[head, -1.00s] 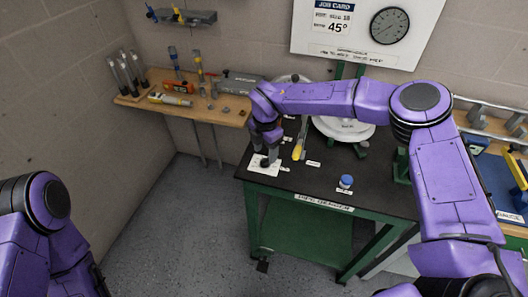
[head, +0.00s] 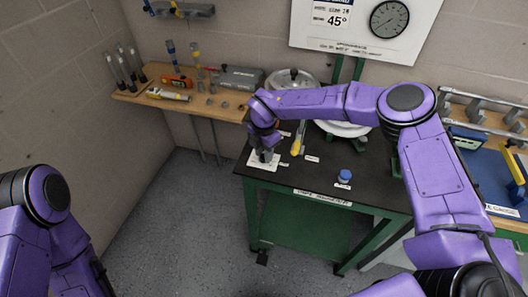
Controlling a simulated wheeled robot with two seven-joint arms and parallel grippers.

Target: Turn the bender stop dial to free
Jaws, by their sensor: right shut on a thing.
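The bender stop dial sits on a white plate (head: 256,163) at the front left corner of the black-topped pipe bender table (head: 318,178). My right gripper (head: 264,155) points down over this plate and is shut on the dial. The fingers and wrist hide most of the dial, so its pointer cannot be read. Small labels lie beside the plate, too small to read. My left arm shows at the lower left, but its gripper is out of view.
A yellow-handled lever (head: 297,146) stands close to the right of my right gripper. A blue knob (head: 345,175) is on the table's front right. A wooden shelf (head: 200,104) with tools is behind left. A blue tray (head: 490,165) lies at the far right.

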